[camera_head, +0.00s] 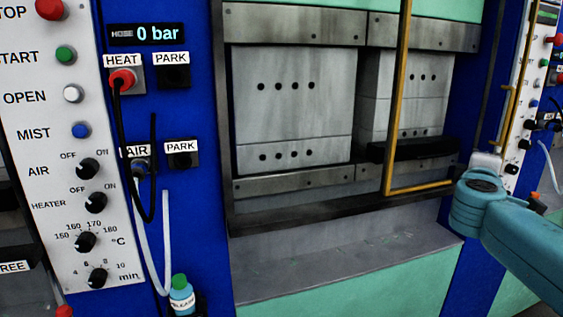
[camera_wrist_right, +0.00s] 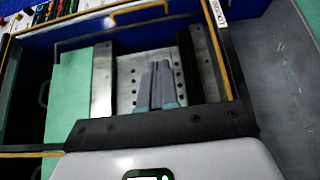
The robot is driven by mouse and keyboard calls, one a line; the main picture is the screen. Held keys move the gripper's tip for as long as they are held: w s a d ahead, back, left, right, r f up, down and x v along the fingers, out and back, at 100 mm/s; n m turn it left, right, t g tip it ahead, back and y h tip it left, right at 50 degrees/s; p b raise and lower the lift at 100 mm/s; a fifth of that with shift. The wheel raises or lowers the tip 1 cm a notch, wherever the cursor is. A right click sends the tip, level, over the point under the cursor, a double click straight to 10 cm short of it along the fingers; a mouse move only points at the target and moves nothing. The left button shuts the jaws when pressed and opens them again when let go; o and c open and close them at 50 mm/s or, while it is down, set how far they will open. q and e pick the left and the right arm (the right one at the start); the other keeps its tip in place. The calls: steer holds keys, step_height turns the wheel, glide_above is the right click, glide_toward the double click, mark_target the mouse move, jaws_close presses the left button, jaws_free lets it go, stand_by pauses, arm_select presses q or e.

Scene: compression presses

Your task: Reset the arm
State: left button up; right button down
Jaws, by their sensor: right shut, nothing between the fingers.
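My right arm (camera_head: 515,235), teal, comes in from the right edge of the head view and reaches the press's right side. A black bar (camera_head: 415,150) in front of the press's right block looks like part of my right gripper; its fingers cannot be made out there. In the right wrist view my right gripper (camera_wrist_right: 161,68) has its two grey fingers together with nothing between them, pointing at the press's metal blocks (camera_wrist_right: 130,75) with dark holes. In the head view the left metal block (camera_head: 290,100) stands clear of the arm. My left gripper is out of view.
The yellow guard frame (camera_head: 396,95) stands close to my right gripper. A control panel (camera_head: 60,180) is at left, with a red plug (camera_head: 122,80) in the HEAT socket, hanging hoses and a teal bottle (camera_head: 181,298).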

steer(key=w+a+f+n+g+y+p, duration=0.15)
steer(key=a+f+y, duration=0.3)
steer(key=f, duration=0.75)
steer(key=w+a+f+g+y, duration=0.1)
steer(key=a+f+g+y, duration=0.3)
steer(key=f, duration=0.7)
steer(key=s+a+f+m+g+y+p, duration=0.1)
steer(key=s+a+f, duration=0.35)
steer(key=f, duration=0.45)
steer(key=s+a+f+m+g+y+p, duration=0.1)
steer(key=s+a+f+y, duration=0.15)
steer(key=a+f, duration=0.45)
steer(key=s+a+f+m+g+y+p, duration=0.1)
steer(key=s+a+f+m+g+y, duration=0.2)
steer(key=s+f, duration=0.4)
steer(key=s+a+f+m+g+p, duration=0.1)
steer(key=s+a+f+m, duration=0.1)
steer(key=s+a+f, duration=0.5)
steer(key=s+d+f+m+g+p, duration=0.1)
steer(key=s+m, duration=0.6)
steer(key=s, duration=1)
step_height(320, 180, down, 2)
steer(key=shift+g, duration=0.55)
